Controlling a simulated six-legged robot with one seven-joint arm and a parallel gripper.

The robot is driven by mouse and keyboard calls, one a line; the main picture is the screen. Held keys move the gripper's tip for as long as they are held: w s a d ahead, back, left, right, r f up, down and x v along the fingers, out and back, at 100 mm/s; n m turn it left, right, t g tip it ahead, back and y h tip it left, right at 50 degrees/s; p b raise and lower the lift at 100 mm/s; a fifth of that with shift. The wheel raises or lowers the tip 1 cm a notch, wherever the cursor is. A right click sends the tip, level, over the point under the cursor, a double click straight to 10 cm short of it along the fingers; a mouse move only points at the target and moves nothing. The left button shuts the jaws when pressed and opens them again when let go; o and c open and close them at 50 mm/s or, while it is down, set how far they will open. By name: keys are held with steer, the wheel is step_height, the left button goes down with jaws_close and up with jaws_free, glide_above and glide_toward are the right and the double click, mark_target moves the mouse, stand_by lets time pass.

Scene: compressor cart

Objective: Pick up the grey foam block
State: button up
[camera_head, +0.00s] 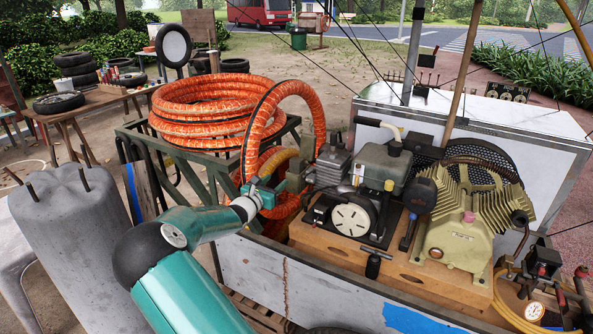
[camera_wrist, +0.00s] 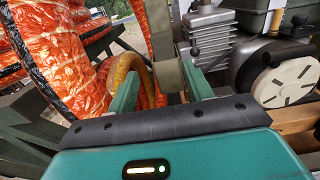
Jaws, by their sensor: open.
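My gripper (camera_head: 266,188) is at the cart's left end, in front of the orange hose. In the wrist view its two green fingers (camera_wrist: 160,72) are apart. A narrow grey-olive upright block (camera_wrist: 163,35) shows straight ahead, between and beyond the fingertips. It looks like the grey foam block, but I cannot be sure of its material. In the head view a grey-olive piece (camera_head: 296,174) just right of my gripper seems to be the same block. Its lower part is partly hidden. I cannot tell whether the fingers touch it.
Orange ribbed hose (camera_head: 215,95) coils on a green metal frame and hangs close behind my gripper. A finned grey engine (camera_head: 332,160) and a white disc cover (camera_head: 351,219) stand close right. A yellow hose (camera_wrist: 127,68) shows near the left finger. A large grey lump (camera_head: 62,235) stands left.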

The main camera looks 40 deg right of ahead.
mark_target(294, 166)
steer(key=x, duration=0.8)
steer(key=shift+d+f, duration=0.1)
steer(key=shift+d, duration=0.2)
steer(key=x, duration=0.5)
steer(key=shift+s+f, duration=0.1)
steer(key=shift+f, duration=0.1)
steer(key=c, duration=0.7)
